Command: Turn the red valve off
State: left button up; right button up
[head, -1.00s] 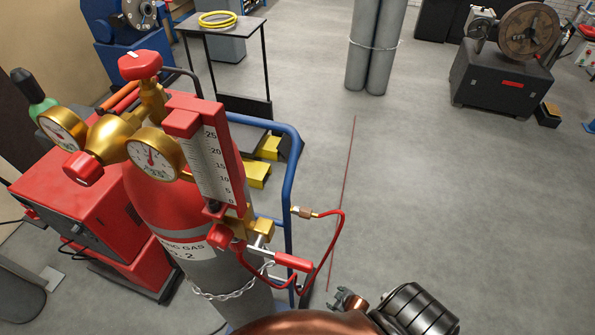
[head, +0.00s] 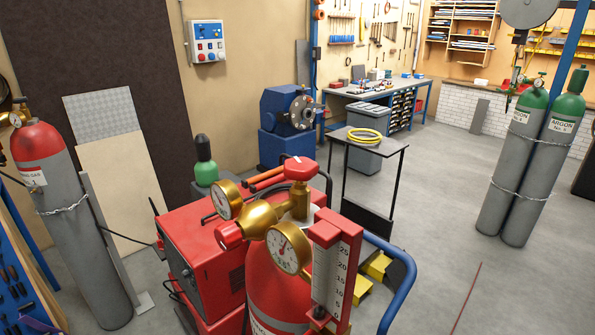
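A red cylinder (head: 265,283) stands low in the middle of the head view, cut off by the bottom edge. A brass regulator (head: 262,214) with two round gauges sits on its top. A red valve knob (head: 299,168) tops the brass stem, and a second red knob (head: 229,236) faces left on the regulator. A red flowmeter (head: 333,270) with a white scale hangs on the right side. Anything below the flowmeter is out of view. Neither of my grippers is in view.
A red machine cabinet (head: 207,262) stands left of the cylinder. A blue cart rail (head: 399,290) curves at its right. A black table (head: 372,143) with a yellow coil stands behind. Another red-topped cylinder (head: 70,230) is at the left. Grey floor (head: 440,220) is free at right.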

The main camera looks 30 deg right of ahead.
aim_at(301, 169)
jog(key=k, duration=0.85)
jog(key=z, duration=0.25)
